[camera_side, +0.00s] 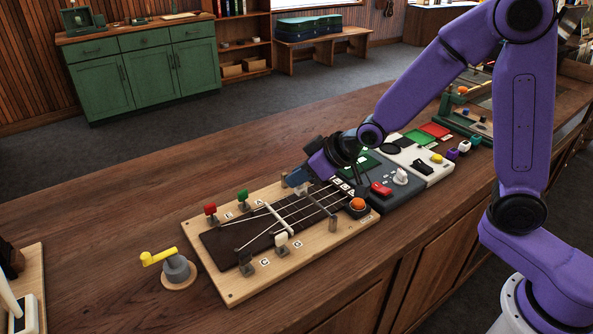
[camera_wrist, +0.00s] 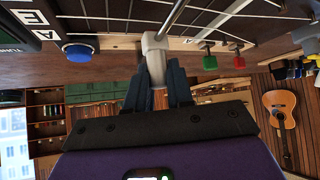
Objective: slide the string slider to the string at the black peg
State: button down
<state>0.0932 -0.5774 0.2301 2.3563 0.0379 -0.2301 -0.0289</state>
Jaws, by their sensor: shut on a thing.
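The string board (camera_side: 225,284) lies on the bench with a dark neck and several strings. The black peg (camera_side: 246,258) stands at its near left edge, beside a white peg (camera_side: 281,239). The red peg (camera_side: 211,210) and green peg (camera_side: 243,196) stand on the far left edge. What appears to be the string slider shows a grey end (camera_side: 333,223) at the near edge; its grey handle shows in the wrist view (camera_wrist: 153,52). My gripper (camera_wrist: 157,92) is shut on that handle at the board's far edge. Part of the slider is hidden by my arm.
A pale bar (camera_side: 278,216) crosses the strings left of the slider. An orange button (camera_side: 357,204) is at the board's right end; a blue button (camera_wrist: 78,50) shows beside the slider handle. Control boxes (camera_side: 402,205) stand to the right. A yellow crank (camera_side: 158,257) stands to the left.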

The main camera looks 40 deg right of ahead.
jog(key=shift+s, duration=1.85)
jog(key=c, duration=1)
grip_release()
jog(key=shift+c, duration=0.2)
jog(key=shift+s+d+r, duration=0.2)
jog(key=shift+s+r, duration=0.2)
jog(key=shift+r, duration=0.1)
jog(key=shift+v, duration=0.85)
notch_tip(320, 180, up, 7)
